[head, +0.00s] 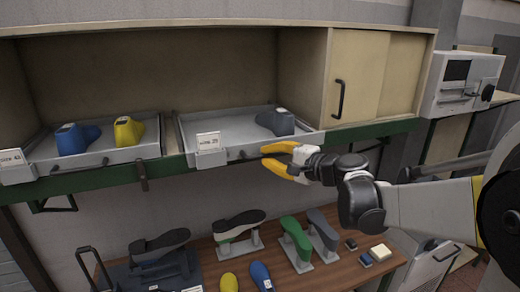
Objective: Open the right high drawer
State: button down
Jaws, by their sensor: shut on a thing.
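The right high drawer (225,126) is a shallow light-grey tray on the upper shelf. It has a white size label (208,142) at its front left, and one dark grey shoe last (275,122) lies in its right part. Its front reaches the shelf's green front rail, and its inner floor is visible. My gripper (268,157), with yellow-orange fingers, comes from the right and is shut on the drawer handle (243,156) at its right end. The fingers partly hide the grip.
The left drawer (100,155) holds a blue last (76,138) and a yellow last (128,131). A sliding-door cabinet (357,75) with a dark handle stands to the right. Below, a wooden table (335,268) carries several lasts on stands. A grey machine (462,83) is at far right.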

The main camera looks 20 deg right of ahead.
jog(key=s, duration=1)
jog(key=shift+s+d+p, duration=0.15)
jog(key=shift+s+p, duration=0.1)
jog(key=shift+p, duration=0.1)
jog(key=c, duration=1.5)
grip_release()
jog(key=shift+o, duration=0.2)
jog(key=v, duration=1.2)
